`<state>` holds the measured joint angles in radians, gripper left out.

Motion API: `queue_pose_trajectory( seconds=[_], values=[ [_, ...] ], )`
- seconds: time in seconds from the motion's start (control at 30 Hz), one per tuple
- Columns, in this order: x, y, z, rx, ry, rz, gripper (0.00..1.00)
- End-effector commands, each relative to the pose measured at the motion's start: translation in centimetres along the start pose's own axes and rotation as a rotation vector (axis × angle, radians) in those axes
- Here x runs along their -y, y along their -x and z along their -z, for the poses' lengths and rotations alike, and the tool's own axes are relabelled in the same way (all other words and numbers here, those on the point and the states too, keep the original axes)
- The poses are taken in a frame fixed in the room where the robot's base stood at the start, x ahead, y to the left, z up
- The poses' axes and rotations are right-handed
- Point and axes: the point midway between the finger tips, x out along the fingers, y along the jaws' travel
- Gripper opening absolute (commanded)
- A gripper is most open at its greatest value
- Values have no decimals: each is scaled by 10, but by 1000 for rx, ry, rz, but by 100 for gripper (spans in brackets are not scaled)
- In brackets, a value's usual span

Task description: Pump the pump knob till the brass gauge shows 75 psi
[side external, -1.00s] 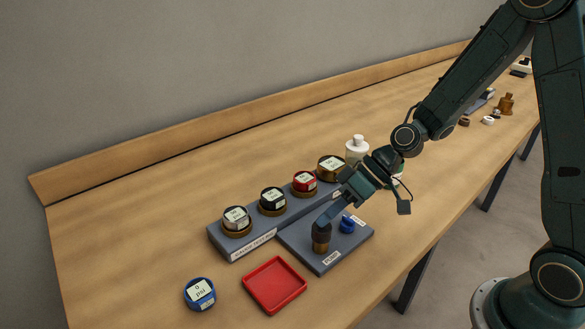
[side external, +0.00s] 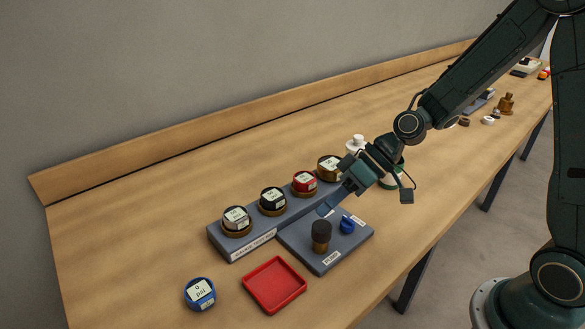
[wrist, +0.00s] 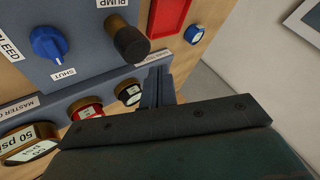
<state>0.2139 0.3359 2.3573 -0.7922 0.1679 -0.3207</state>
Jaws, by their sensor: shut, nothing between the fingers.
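The pump knob (side external: 321,229) is a black cap on a brass stem, standing on a grey plate labelled PUMP. In the wrist view the knob (wrist: 131,43) is just above and left of my fingertips. My gripper (side external: 322,211) is shut and empty, just above and behind the knob, apart from it; its fingers (wrist: 157,70) show together in the wrist view. The brass gauge (side external: 330,167) sits at the right end of the grey gauge block. In the wrist view this gauge (wrist: 30,145) is partly cut off, and its face shows "50 psi".
A blue bleed knob (side external: 347,225) stands beside the pump knob, with a SHUT label near it. A red tray (side external: 274,285) and a blue gauge (side external: 200,293) lie in front. A white bottle (side external: 357,146) stands behind.

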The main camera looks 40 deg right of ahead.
Motion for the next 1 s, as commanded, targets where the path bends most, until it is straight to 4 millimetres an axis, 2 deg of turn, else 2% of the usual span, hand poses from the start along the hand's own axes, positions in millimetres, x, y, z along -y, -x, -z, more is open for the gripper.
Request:
queue_pose_trajectory(
  seconds=[0.5,1.0],
  values=[
    [17,24,17,-1,1,0,0],
    [19,25,18,0,-1,0,0]
  ],
)
